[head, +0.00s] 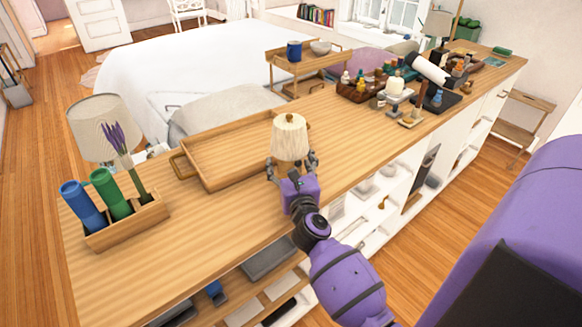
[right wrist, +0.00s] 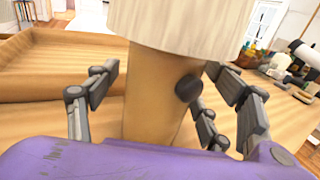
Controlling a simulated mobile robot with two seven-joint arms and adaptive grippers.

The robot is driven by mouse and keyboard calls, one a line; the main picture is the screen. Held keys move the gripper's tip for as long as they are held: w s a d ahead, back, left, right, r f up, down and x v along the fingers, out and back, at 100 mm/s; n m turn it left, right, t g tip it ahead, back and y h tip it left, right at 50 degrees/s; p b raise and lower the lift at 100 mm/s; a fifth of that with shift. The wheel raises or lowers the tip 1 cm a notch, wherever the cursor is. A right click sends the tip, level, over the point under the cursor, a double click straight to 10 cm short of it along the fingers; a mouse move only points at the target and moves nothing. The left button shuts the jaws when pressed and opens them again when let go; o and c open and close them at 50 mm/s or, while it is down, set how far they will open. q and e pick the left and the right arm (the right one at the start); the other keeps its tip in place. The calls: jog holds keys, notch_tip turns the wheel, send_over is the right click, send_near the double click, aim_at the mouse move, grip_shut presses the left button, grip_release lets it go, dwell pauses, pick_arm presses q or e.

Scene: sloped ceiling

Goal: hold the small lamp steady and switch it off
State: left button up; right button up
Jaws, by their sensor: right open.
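The small lamp (head: 290,137) has a cream shade with a round wooden top and stands on the long wooden counter. In the right wrist view, its plain wooden body (right wrist: 150,98) rises under the shade (right wrist: 190,22). A dark round knob (right wrist: 188,88) sits on the right side of the body. My right gripper (head: 292,166) is open, its fingers on either side of the lamp body, below the shade; the left finger shows a gap. I cannot tell whether the lamp is lit. The lamp's foot is hidden behind the gripper. My left gripper is out of view.
An empty wooden tray (head: 199,176) lies just left of the lamp. A box (head: 127,222) with blue and green cylinders stands at the counter's left end, near a larger lamp (head: 104,126). Bottles and a white cylinder (head: 427,67) crowd the right. The front counter stretch is clear.

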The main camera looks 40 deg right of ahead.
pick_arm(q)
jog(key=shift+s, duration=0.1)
pick_arm(e)
jog(key=c, duration=1.5)
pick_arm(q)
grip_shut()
pick_arm(e)
jog(key=shift+c, duration=0.5)
dwell(1.3)
